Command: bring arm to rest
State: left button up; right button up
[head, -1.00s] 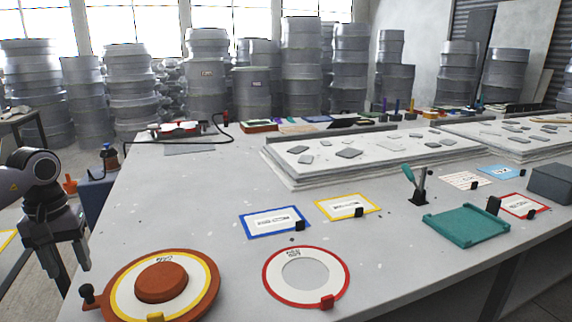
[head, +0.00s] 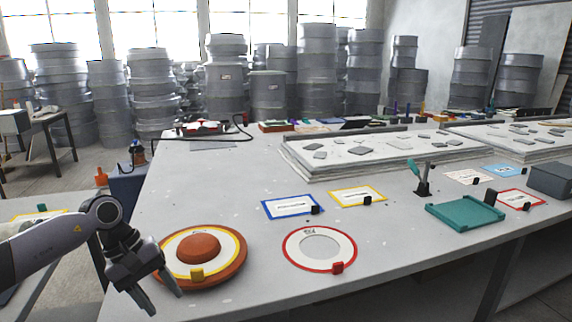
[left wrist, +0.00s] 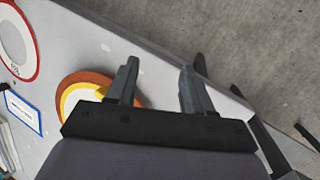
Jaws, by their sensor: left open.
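My left gripper (head: 166,301) is open and empty, in front of the table's left front corner in the head view. Its fingers point down and to the right, close to the orange round mould (head: 226,277) with the yellow and white ring, and its hand hides that mould's left edge. In the left wrist view the two open fingers (left wrist: 157,85) show nothing between them but table edge and floor. The orange mould (left wrist: 88,80) lies partly behind the left finger there. My right gripper is not in view.
The grey table (head: 260,225) carries a red-rimmed white disc (head: 348,250), blue (head: 275,214) and yellow (head: 345,204) framed cards, a teal tray (head: 465,213) and a dark grey box (head: 551,180). A white slab (head: 300,170) lies behind.

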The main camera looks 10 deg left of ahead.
pick_arm(q)
jog(key=s+d+n+t+h+p, duration=0.1)
jog(key=s+d+n+t+h, duration=0.15)
jog(key=d+n+h, duration=0.6)
jog(key=s+d+n+t+h, duration=0.2)
jog(key=s+d+n+h, duration=0.15)
jog(key=d+n, duration=0.85)
jog(key=s+a+f+m+t+y, duration=0.2)
jog(key=s+f+m+y, duration=0.3)
jog(key=m, duration=0.5)
jog(key=s+a+f+m+t+y+p, duration=0.1)
jog(key=s+a+f+m+y, duration=0.3)
jog(key=f+m, duration=0.4)
jog(key=s+a+f+m+t+y, duration=0.2)
jog(key=s+a+f+m+y, duration=0.2)
jog(key=m, duration=0.8)
notch_tip(320, 180, down, 3)
jog(key=shift+s+r+t+y+p, duration=0.15)
jog(key=shift+s+t+y+p, duration=0.2)
jog(key=shift+s+y, duration=0.65)
